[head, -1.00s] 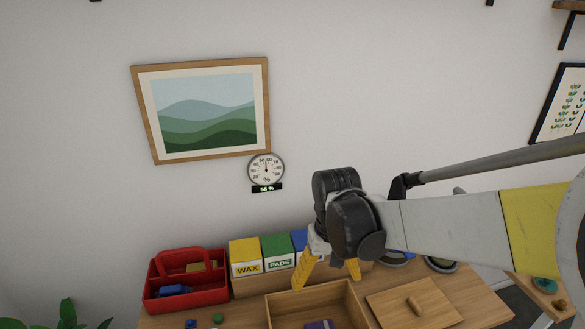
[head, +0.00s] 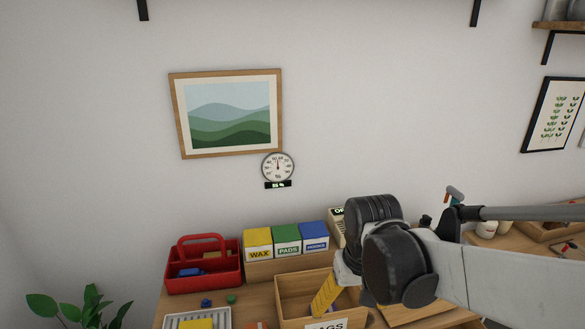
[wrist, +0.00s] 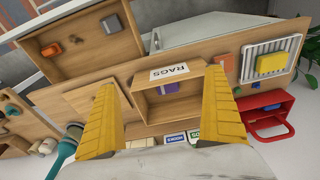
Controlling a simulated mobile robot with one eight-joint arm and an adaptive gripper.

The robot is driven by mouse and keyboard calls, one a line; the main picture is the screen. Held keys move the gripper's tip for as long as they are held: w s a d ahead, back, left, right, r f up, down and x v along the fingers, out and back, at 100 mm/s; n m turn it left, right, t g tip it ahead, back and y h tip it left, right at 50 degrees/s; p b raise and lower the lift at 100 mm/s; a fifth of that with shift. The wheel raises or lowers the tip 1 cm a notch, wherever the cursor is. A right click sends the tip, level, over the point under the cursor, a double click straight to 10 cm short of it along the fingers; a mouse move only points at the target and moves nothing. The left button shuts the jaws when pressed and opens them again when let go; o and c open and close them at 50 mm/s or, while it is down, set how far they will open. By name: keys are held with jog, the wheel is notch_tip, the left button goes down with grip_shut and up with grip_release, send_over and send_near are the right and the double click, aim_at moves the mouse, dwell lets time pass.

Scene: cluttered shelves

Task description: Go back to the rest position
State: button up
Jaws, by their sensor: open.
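My gripper (wrist: 162,112) shows in the wrist view as two yellow fingers spread wide apart, with nothing between them. In the head view one yellow finger (head: 325,294) shows in front of the wooden box. The box labelled RAGS (wrist: 146,101) lies beyond the fingertips in the wrist view, with a purple item (wrist: 168,88) inside. The same box (head: 293,304) stands on the table in the head view, partly hidden by my gripper and arm.
A red caddy (head: 205,284) stands at the left of the table. A white rack (head: 180,319) holds a yellow block. Free air lies above the table.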

jog(key=s+d+f+m+t+b, duration=0.1)
jog(key=s+d+f+t+b, duration=0.1)
jog(key=s+d+t+b, duration=0.3)
jog(key=s+d+b, duration=0.2)
jog(key=s, duration=0.2)
jog(key=shift+s+f+t+b, duration=0.3)
jog(key=shift+s+t, duration=0.1)
jog(key=shift+d, duration=0.1)
